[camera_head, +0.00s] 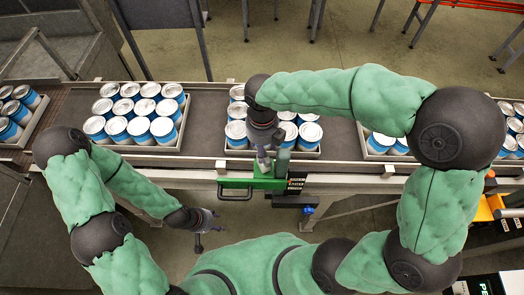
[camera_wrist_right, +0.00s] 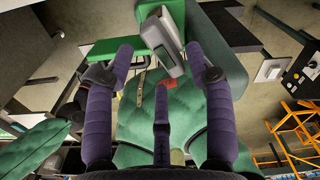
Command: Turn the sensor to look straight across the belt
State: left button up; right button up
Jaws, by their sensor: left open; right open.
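The sensor is a small grey box (camera_wrist_right: 172,48) on a green bracket (camera_wrist_right: 108,47) in the right wrist view. It lies between and just beyond my right gripper's spread fingers (camera_wrist_right: 160,62), and I cannot tell whether they touch it. In the head view my right gripper (camera_head: 265,160) hangs over the belt's near rail at the green bracket (camera_head: 252,184), partly covering the sensor (camera_head: 283,160). The sensor's facing is hard to read. My left gripper (camera_head: 207,229) is open and empty, in front of the conveyor and apart from it.
The belt (camera_head: 210,112) carries trays of blue and white cans; one tray (camera_head: 158,150) stands left of the sensor and another is partly under my right arm. A dark box with a label (camera_head: 296,187) sits right of the bracket. Floor (camera_head: 160,238) shows around my left gripper.

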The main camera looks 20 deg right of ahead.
notch_tip(320, 180, down, 2)
jog(key=shift+f, duration=0.25)
jog(key=shift+s+f, duration=0.25)
jog(key=shift+f, duration=0.25)
jog(key=shift+w+f, duration=0.2)
jog(key=shift+w, duration=0.05)
jog(key=shift+s, duration=0.1)
grip_shut()
